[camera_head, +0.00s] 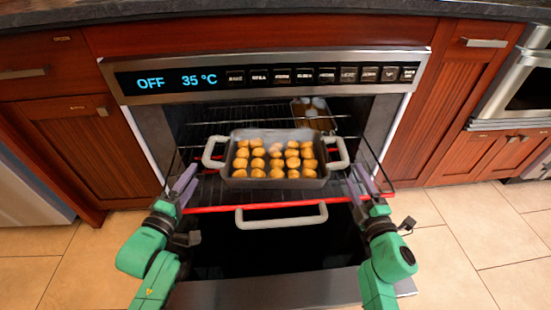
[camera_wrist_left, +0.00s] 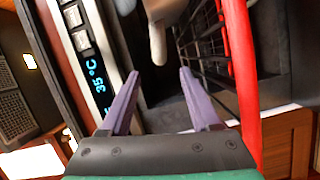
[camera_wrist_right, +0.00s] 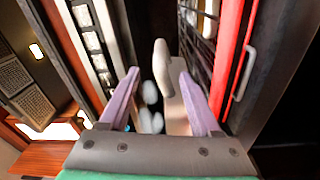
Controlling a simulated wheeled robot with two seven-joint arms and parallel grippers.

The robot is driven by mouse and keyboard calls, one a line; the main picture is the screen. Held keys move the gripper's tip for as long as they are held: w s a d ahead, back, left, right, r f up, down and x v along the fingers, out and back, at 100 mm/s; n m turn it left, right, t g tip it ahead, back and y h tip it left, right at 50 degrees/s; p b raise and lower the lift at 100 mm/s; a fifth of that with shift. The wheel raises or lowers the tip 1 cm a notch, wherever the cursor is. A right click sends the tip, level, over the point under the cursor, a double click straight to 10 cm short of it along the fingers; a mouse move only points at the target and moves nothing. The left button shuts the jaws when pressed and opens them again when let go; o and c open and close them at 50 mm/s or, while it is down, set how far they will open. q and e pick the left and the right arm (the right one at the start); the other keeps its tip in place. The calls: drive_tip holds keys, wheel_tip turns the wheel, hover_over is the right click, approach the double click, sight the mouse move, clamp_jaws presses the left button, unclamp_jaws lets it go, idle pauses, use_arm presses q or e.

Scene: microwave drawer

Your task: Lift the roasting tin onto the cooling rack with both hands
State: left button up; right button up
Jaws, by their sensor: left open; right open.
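The roasting tin (camera_head: 275,182) is grey, holds several round golden-brown items and has a pale loop handle at each end. It sits on a dark wire rack (camera_head: 340,187) with a red front edge, pulled out of the open oven. My left gripper (camera_head: 186,178) is open and empty, left of and in front of the left handle (camera_head: 210,152); that handle shows ahead of the fingers in the left wrist view (camera_wrist_left: 158,45). My right gripper (camera_head: 362,180) is open and empty near the right handle (camera_head: 342,152). In the right wrist view the right handle (camera_wrist_right: 162,65) appears between the fingertips, with no clear contact. I cannot identify a separate cooling rack.
The oven's control panel (camera_head: 270,77) reads OFF and 35 °C. The lowered door with its pale handle (camera_head: 282,221) lies below the wire rack. Another tray (camera_head: 313,112) stands deeper in the oven. Wooden cabinets flank the oven, and tiled floor (camera_head: 480,235) is clear at right.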

sight(211, 151)
use_arm(q)
drive_tip(key=x, duration=1.2)
use_arm(e)
drive_tip(key=w, duration=0.4)
drive_tip(key=w+a, duration=0.1)
drive_tip(key=w, duration=0.7)
drive_tip(key=shift+a+r, duration=0.15)
drive_tip(key=shift+a, duration=0.15)
use_arm(q)
clamp_jaws()
use_arm(e)
clamp_jaws()
use_arm(q)
drive_tip(key=shift+f, duration=0.1)
